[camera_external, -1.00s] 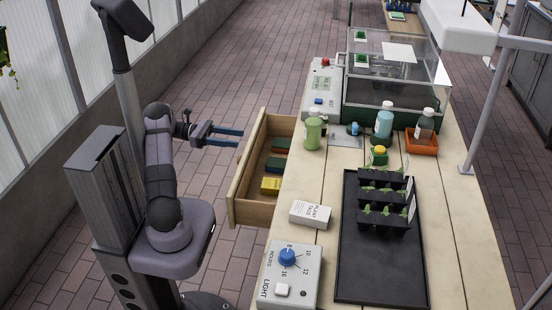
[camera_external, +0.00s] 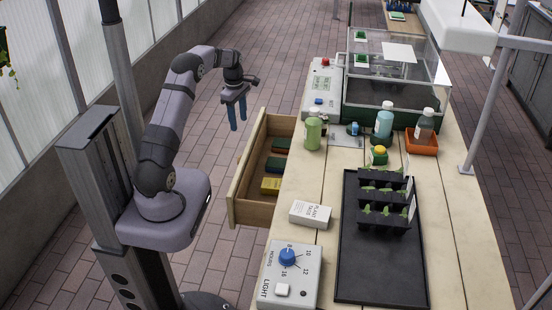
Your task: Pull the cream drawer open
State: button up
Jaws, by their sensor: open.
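The cream drawer (camera_external: 256,213) stands pulled out from the left side of the wooden bench. Its inside is visible, with a yellow box (camera_external: 271,185) and dark green and reddish boxes (camera_external: 276,165) lying in it. A small knob shows on its front panel (camera_external: 243,168). My gripper (camera_external: 237,128) is open and empty, with its blue fingers pointing down. In the picture it is up and left of the drawer's far corner, apart from it.
The bench (camera_external: 303,238) carries a light control box (camera_external: 291,273), a white plant tags box (camera_external: 311,213), a black seedling tray (camera_external: 381,272), bottles (camera_external: 384,122) and a clear-lidded case (camera_external: 393,75). Brick floor (camera_external: 215,265) is free left of the drawer.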

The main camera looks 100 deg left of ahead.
aim_at(240, 157)
jog(key=d+f+n+h, duration=0.1)
jog(key=d, duration=0.1)
jog(key=w+d+f+n, duration=0.1)
jog(key=d+f+n, duration=0.1)
jog(key=d+f+n+h, duration=0.1)
jog(key=d+n, duration=0.1)
jog(key=shift+w+d+f+h+p, duration=0.3)
jog(key=shift+f, duration=0.05)
jog(key=shift+w+d+f+p, duration=0.1)
jog(key=shift+d+f, duration=0.1)
jog(key=shift+f, duration=1)
jog(key=shift+s+d+f+p, duration=0.1)
jog(key=shift+d+f+p, duration=0.1)
jog(key=shift+f, duration=1.05)
jog(key=shift+w+d+f+p, duration=0.1)
jog(key=shift+d+f, duration=0.1)
jog(key=shift+f, duration=1)
